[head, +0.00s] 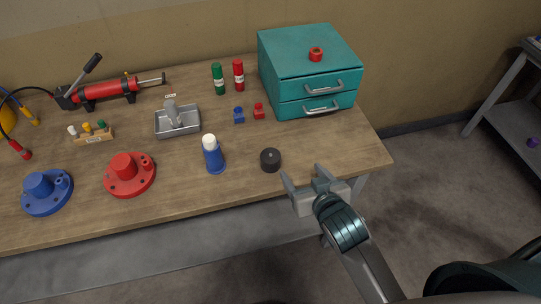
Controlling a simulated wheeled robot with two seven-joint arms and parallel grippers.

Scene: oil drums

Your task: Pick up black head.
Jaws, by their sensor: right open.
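A small black cylindrical piece (270,160), which looks like the black head, stands on the wooden table (245,182) near its front right part. My right gripper (302,177) is just right of it, near the table's front edge. Its jaws are apart, with nothing between them. A gap shows between the gripper and the black piece. My left gripper is not in view.
A blue cylinder with a white top (213,155) stands left of the black piece. Small blue (239,116) and red (258,111) parts lie behind it. A teal drawer cabinet (309,75) fills the back right. Red (129,175) and blue (47,192) flanges lie left.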

